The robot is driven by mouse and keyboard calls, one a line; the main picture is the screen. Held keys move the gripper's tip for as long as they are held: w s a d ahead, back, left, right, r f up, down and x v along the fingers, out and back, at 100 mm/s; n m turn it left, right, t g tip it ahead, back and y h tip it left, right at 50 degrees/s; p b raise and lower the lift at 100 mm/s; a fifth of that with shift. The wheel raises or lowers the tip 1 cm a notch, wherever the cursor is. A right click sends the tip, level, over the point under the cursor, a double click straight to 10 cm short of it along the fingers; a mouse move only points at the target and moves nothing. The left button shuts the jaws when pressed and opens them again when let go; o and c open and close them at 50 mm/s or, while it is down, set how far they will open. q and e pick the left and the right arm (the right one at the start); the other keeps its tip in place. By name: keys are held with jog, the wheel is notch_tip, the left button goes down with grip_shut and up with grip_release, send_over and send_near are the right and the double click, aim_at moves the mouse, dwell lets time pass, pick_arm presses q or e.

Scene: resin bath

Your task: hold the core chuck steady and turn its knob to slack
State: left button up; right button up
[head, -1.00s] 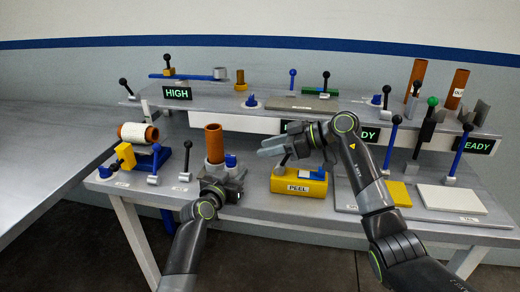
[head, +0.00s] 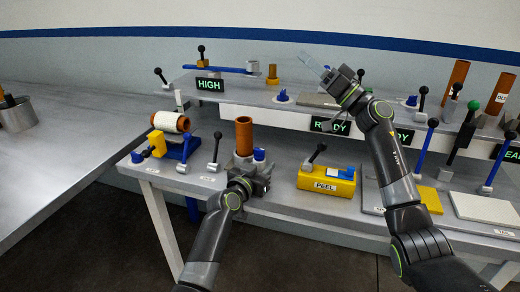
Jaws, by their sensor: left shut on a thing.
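What I take for the core chuck (head: 242,161) is a grey holder at the front of the lower bench, with an upright brown tube (head: 244,136) in it. A blue knob (head: 259,155) sits at its right side. My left gripper (head: 259,176) is shut on the front of the chuck; its fingertips are partly hidden. The knob's setting is too small to read. My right gripper (head: 316,66) is raised above the upper shelf, up and right of the chuck, apart from the knob. Its finger gap is unclear.
A yellow PEEL box (head: 327,182) with a black-knobbed lever stands right of the chuck. A black lever (head: 215,150) and a roll on a blue stand (head: 170,122) are to its left. The upper shelf (head: 230,103) carries signs and levers behind. The left table (head: 70,130) is mostly clear.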

jog(key=w+d+r+m+t+h, duration=0.2)
jog(key=w+d+m+t+h, duration=0.15)
jog(key=m+t+h, duration=0.5)
jog(key=w+d+r+m+t+h, duration=0.25)
jog(key=d+m+h, duration=0.25)
jog(key=m, duration=0.6)
jog(key=m+g+y, duration=0.2)
jog(key=m+g, duration=0.7)
jog(key=g, duration=1.3)
send_near(260, 149)
jog(key=x, duration=1)
jog(key=shift+a+f, duration=0.1)
jog(key=shift+a, duration=0.05)
